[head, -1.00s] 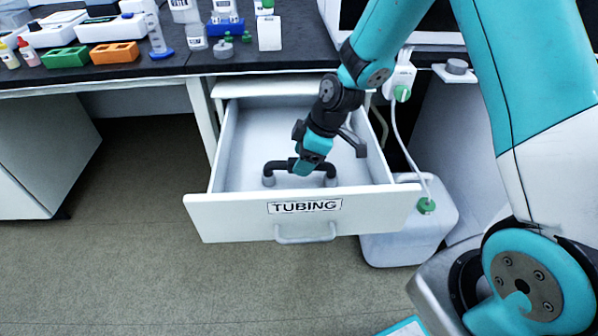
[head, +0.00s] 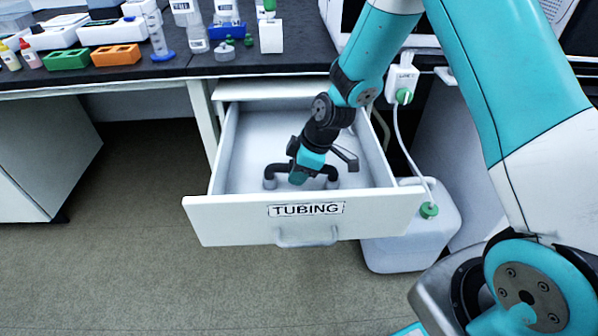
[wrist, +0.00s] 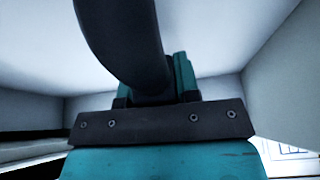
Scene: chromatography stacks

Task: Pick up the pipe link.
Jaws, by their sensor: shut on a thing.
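The pipe link (head: 271,174) is a black U-shaped tube with grey ends, inside the open drawer labelled TUBING. My gripper (head: 298,178) reaches down into the drawer and is shut on the middle of the pipe link, hiding part of it. In the wrist view the dark curved tube (wrist: 125,45) runs down between the teal fingers of my gripper (wrist: 180,80). I cannot tell whether the pipe link's ends touch the drawer floor.
The drawer (head: 230,220) has walls on all sides of my gripper, with its front panel and handle nearest. A white canister (head: 400,252) with a green cap stands at its right. The black bench top (head: 120,72) above carries bottles and racks.

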